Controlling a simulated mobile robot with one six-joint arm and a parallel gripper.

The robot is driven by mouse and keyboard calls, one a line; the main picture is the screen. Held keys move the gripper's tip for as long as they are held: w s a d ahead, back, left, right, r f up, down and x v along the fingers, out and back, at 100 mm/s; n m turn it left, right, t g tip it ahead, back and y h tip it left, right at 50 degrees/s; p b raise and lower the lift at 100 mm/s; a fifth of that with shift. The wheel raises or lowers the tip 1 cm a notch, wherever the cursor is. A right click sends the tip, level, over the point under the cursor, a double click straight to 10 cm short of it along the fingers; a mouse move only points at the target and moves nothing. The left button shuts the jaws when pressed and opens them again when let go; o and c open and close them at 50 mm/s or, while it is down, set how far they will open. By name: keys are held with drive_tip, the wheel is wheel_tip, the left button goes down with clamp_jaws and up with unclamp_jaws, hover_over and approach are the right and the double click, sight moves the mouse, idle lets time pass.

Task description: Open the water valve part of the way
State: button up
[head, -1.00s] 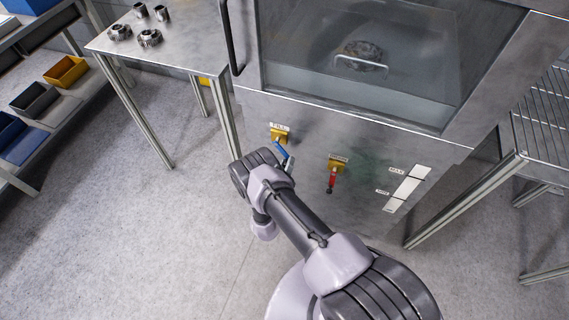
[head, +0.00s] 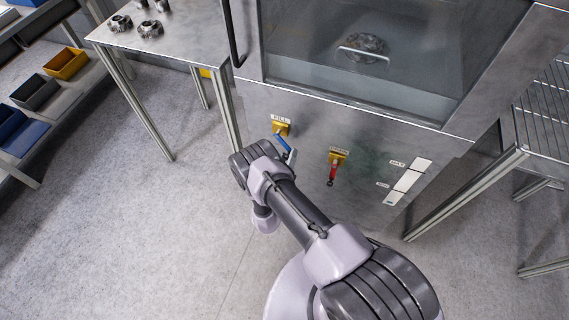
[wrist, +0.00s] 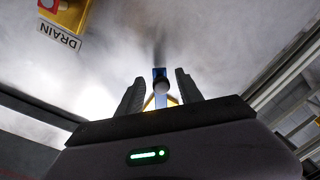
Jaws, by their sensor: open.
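The fill valve (head: 281,128) is a yellow fitting under a FILL label on the cabinet front, with a blue lever handle (head: 283,143) slanting down to the right. The fingers are apart, one on each side, with a visible gap to the handle. In the head view my wrist hides most of the gripper.
A drain valve (head: 337,157) with a red handle (head: 332,174) is to the right, and its label (wrist: 60,38) shows in the wrist view. A level gauge (head: 408,181) is further right.

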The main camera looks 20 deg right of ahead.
drive_tip(key=f+p+v, duration=0.1)
drive_tip(key=p+v, duration=0.3)
drive_tip(key=v, duration=1.3)
drive_tip(key=shift+r, duration=0.45)
